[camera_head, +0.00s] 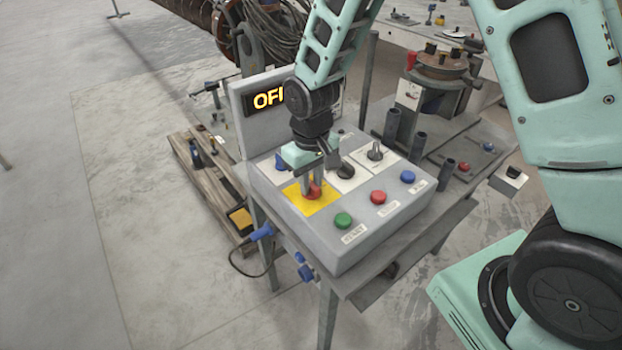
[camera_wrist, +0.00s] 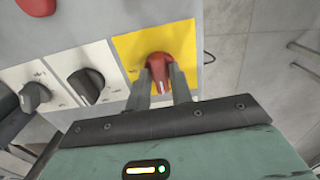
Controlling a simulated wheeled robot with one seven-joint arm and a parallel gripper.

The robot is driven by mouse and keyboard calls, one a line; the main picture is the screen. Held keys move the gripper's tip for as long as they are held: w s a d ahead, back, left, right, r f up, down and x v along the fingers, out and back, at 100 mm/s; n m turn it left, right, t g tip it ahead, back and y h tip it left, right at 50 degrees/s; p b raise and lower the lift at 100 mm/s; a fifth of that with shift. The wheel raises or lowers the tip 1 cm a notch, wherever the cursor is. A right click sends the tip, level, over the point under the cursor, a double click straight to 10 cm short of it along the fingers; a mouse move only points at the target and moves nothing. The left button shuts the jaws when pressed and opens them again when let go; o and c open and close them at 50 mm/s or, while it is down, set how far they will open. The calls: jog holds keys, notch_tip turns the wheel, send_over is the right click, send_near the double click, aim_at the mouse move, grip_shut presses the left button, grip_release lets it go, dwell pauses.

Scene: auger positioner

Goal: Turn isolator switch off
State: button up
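The isolator switch is a red knob (camera_wrist: 158,70) on a yellow plate (camera_wrist: 182,44) of the grey control box (camera_head: 350,243). In the head view the red knob (camera_head: 313,190) is partly covered by my gripper. My gripper (camera_head: 311,182) comes down over the knob from above. In the wrist view its two fingers (camera_wrist: 162,80) stand on either side of the knob's handle, close to it. I cannot tell whether both fingers press on it. A display (camera_head: 268,99) behind the box shows lit letters "OF", with the rest hidden by my arm.
Green (camera_head: 343,220), red (camera_head: 378,197) and blue (camera_head: 408,176) buttons sit along the box's front. Black rotary knobs (camera_wrist: 86,84) on white plates are beside the yellow plate. A wooden pallet (camera_head: 195,175) lies left of the stand. Open floor is at the left.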

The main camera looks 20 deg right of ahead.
aim_at(311, 183)
jog(key=shift+o, duration=0.9)
jog(key=shift+r, duration=0.25)
notch_tip(311, 183, up, 17)
jog(key=b, duration=0.1)
jog(key=s+a+f+n, duration=0.2)
jog(key=s+a, duration=0.1)
jog(key=s, duration=0.8)
jog(key=s+a+f+n, duration=0.2)
jog(key=s+a, duration=0.1)
jog(key=s, duration=0.9)
jog(key=shift+y, duration=0.3)
jog(key=shift+a, duration=0.1)
